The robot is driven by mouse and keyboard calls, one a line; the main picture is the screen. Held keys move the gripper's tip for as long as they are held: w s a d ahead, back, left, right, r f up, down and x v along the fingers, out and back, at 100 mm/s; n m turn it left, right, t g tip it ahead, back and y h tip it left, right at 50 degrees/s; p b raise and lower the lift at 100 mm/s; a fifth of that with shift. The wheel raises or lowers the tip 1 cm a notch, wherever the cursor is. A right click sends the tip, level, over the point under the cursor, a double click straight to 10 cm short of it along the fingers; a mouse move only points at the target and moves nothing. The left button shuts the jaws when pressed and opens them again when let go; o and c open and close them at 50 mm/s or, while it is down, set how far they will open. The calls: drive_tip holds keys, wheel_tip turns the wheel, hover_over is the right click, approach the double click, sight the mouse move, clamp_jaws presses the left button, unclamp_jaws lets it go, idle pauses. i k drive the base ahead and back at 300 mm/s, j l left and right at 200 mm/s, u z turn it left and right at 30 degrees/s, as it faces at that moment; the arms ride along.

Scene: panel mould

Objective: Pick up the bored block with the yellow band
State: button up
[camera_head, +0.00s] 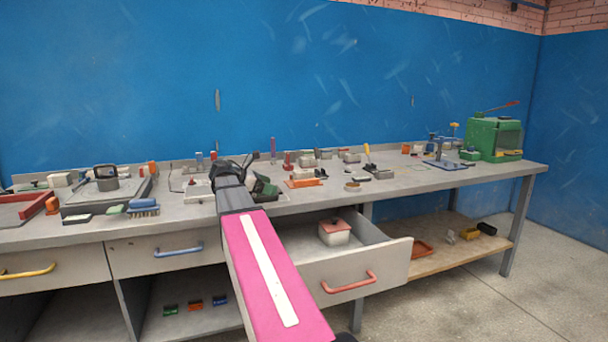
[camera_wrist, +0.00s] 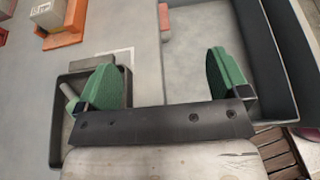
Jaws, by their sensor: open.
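My gripper (camera_head: 262,188) is over the workbench (camera_head: 110,228) near its front edge in the head view, partly hidden by my arm. In the wrist view my gripper (camera_wrist: 168,82) shows two green fingertips spread wide apart, with nothing between them. I cannot make out a bored block with a yellow band for certain in either view. Several small blocks on the bench are too small to tell apart, and my arm hides part of the bench.
An open drawer (camera_head: 318,272) juts out below the bench, holding a white box with a reddish lid (camera_head: 335,226). A green machine (camera_head: 482,138) stands at the far right. The wrist view shows a dark tray (camera_wrist: 62,112) and an orange-based block (camera_wrist: 65,38).

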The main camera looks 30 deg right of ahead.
sight(305, 174)
drive_tip(key=i+l, duration=0.7)
